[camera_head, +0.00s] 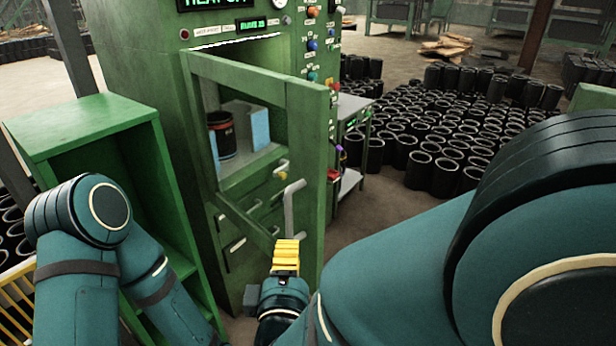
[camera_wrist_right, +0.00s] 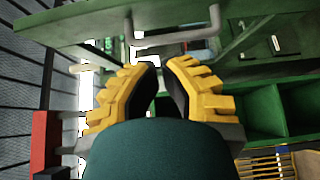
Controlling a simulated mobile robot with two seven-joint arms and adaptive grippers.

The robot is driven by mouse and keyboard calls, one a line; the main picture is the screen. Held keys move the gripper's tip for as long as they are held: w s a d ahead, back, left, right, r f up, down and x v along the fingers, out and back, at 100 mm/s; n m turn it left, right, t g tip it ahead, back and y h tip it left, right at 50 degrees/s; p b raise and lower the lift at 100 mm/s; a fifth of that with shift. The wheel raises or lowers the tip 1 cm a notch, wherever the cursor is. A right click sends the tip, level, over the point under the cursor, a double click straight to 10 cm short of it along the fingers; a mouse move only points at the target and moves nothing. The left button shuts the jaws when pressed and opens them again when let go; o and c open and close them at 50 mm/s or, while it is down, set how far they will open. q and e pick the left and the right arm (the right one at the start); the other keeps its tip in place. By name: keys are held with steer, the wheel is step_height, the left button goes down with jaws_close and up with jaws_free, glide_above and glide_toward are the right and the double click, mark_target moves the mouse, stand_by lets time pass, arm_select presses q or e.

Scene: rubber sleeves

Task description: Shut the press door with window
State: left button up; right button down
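The press door with window (camera_head: 307,165) is a green frame standing open, swung out from the green press (camera_head: 135,45). Its window area shows the chamber behind. A grey bar handle (camera_head: 289,208) is on the door near its outer edge, and it also shows in the right wrist view (camera_wrist_right: 180,38). My right gripper (camera_head: 287,243), with yellow ridged fingers, is just below the handle in the head view. In the wrist view its fingertips (camera_wrist_right: 160,67) are a little apart, with nothing visible between them, and the handle lies beyond them. My left gripper is out of view; only its arm shows.
A dark can (camera_head: 222,135) and a pale blue block (camera_head: 257,125) are inside the press. A green open cabinet (camera_head: 90,125) stands at the left. Many black sleeves (camera_head: 440,140) stand on the floor at the right. A small side table (camera_head: 350,182) is behind the door.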

steer(key=b, duration=0.1)
glide_toward(308, 205)
steer(key=w+a, duration=0.2)
steer(key=w, duration=0.1)
steer(key=shift+w+a+f, duration=0.1)
steer(key=shift+w+a, duration=0.2)
steer(key=shift+a, duration=0.05)
steer(key=shift+w+d+b, duration=0.45)
steer(key=shift+w+d, duration=0.65)
steer(key=shift+d, duration=0.05)
steer(key=shift+w+d, duration=0.25)
steer(key=shift+w, duration=0.05)
